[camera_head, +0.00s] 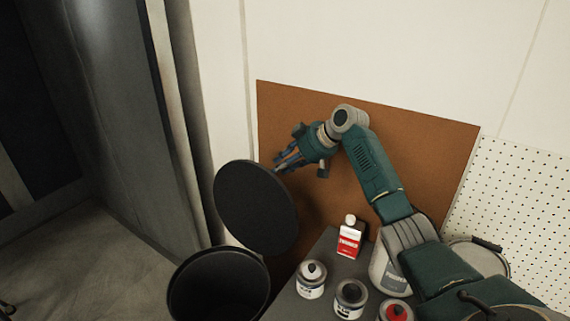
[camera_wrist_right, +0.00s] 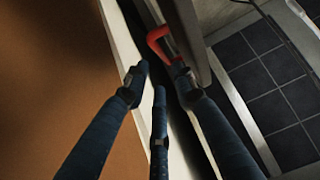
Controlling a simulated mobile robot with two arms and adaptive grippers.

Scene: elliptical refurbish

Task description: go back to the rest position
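My right arm reaches in from the lower right in the head view, over a small dark table (camera_head: 296,309). My right gripper (camera_head: 280,168) is raised in front of the brown board (camera_head: 420,140), just above the round black lid. The right wrist view shows its dark fingers (camera_wrist_right: 160,80) spread apart with nothing held between them. My left gripper does not show in either view.
An open black bin (camera_head: 178,300) stands below its raised lid (camera_head: 255,207). A red-and-white bottle (camera_head: 349,240) and several cans, one a white-labelled can (camera_head: 311,280), crowd the table. A red bent handle (camera_wrist_right: 160,36) shows beyond the fingers. Floor (camera_head: 90,260) at left is mostly clear.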

